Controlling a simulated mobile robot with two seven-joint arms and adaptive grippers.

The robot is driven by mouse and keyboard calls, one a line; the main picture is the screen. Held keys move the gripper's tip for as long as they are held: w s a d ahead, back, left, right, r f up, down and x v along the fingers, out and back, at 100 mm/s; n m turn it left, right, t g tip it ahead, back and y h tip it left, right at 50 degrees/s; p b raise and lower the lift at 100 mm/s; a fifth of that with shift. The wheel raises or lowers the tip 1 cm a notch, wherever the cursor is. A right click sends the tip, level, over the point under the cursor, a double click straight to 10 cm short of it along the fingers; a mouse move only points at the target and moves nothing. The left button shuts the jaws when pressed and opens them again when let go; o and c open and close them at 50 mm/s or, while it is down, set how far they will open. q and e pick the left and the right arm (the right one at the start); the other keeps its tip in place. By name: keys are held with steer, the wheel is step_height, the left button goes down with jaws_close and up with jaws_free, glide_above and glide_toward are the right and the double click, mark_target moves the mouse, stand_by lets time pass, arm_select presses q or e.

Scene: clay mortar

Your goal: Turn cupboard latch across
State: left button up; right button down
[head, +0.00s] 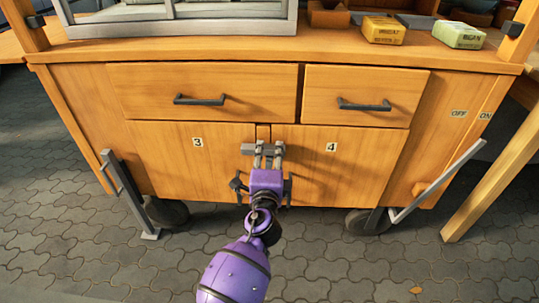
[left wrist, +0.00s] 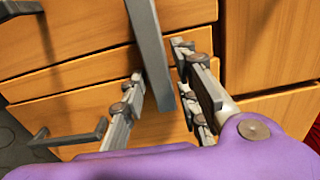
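The grey cupboard latch (head: 247,149) is at the seam between door 3 (head: 190,165) and door 4 (head: 335,170), below the drawers. It appears to lie level across the seam, partly hidden by the fingers. My left gripper (head: 268,150) reaches up to it from below. In the left wrist view, a grey bar (left wrist: 150,45), seemingly the latch, passes between the fingers of the left gripper (left wrist: 165,92). The fingers are apart, with gaps beside the bar; contact is not clear. My right gripper is not in view.
Two drawers with dark handles (head: 199,99) (head: 364,104) sit above the doors. Grey bars (head: 128,190) (head: 437,182) flank the cart's lower sides. Yellow (head: 383,30) and green (head: 459,35) blocks lie on top. Paved floor (head: 60,230) is open in front.

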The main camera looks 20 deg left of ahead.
arm_select(q)
steer(key=shift+o, duration=0.3)
step_height(320, 180, up, 10)
steer(key=shift+a+r, duration=0.1)
stand_by(0.4)
steer(key=shift+s, duration=0.1)
steer(key=p, duration=0.3)
glide_toward(270, 117)
steer(key=shift+v, duration=1.5)
